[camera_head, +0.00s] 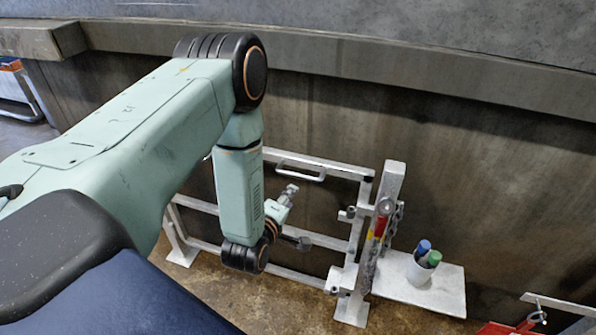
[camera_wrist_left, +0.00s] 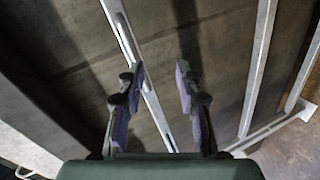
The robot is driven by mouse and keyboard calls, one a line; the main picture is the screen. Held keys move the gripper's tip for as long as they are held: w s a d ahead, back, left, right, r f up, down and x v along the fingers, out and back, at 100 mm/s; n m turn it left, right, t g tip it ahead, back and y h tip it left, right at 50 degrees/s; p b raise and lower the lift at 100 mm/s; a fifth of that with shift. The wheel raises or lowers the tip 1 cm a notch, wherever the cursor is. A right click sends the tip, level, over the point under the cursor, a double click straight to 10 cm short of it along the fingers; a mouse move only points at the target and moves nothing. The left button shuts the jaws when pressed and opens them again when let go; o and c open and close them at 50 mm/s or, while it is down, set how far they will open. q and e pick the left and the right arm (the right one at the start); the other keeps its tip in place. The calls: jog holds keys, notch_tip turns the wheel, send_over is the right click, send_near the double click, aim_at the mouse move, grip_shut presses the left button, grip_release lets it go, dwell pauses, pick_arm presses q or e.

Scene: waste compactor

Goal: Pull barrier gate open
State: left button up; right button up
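The barrier gate (camera_head: 345,172) is a white metal frame with horizontal rails in front of a grey wall. A pale U-shaped handle (camera_head: 302,175) sits on its top rail. My left gripper (camera_head: 296,216) is in front of the gate, below the handle, and nothing shows between its fingers in the head view. In the left wrist view the fingers of my left gripper (camera_wrist_left: 160,74) are spread apart. A white gate rail (camera_wrist_left: 152,100) runs diagonally behind the gap between them; whether it touches a finger I cannot tell. My right gripper is out of view.
A white post (camera_head: 391,185) with a chain and a red-yellow part stands right of the gate. Beside it, a white shelf (camera_head: 445,292) carries a cup (camera_head: 418,270) with blue and green items. A red and white frame (camera_head: 510,328) is at bottom right. Brown floor lies in front.

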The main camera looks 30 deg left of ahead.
aim_at(299, 177)
pick_arm(q)
jog(key=w+n, duration=0.1)
jog(key=w, duration=0.1)
jog(key=w+a+n, duration=0.1)
jog(key=w, duration=0.2)
jog(key=w+a+r+n+t+b, duration=0.1)
jog(key=w, duration=0.2)
jog(key=shift+w+y, duration=0.1)
jog(key=shift+y, duration=0.2)
jog(key=shift+d+r, duration=0.15)
jog(key=shift+d, duration=0.1)
jog(key=shift+a+f, duration=0.2)
jog(key=c, duration=0.4)
jog(key=shift+d+r, duration=0.1)
jog(key=shift+r, duration=0.05)
grip_shut()
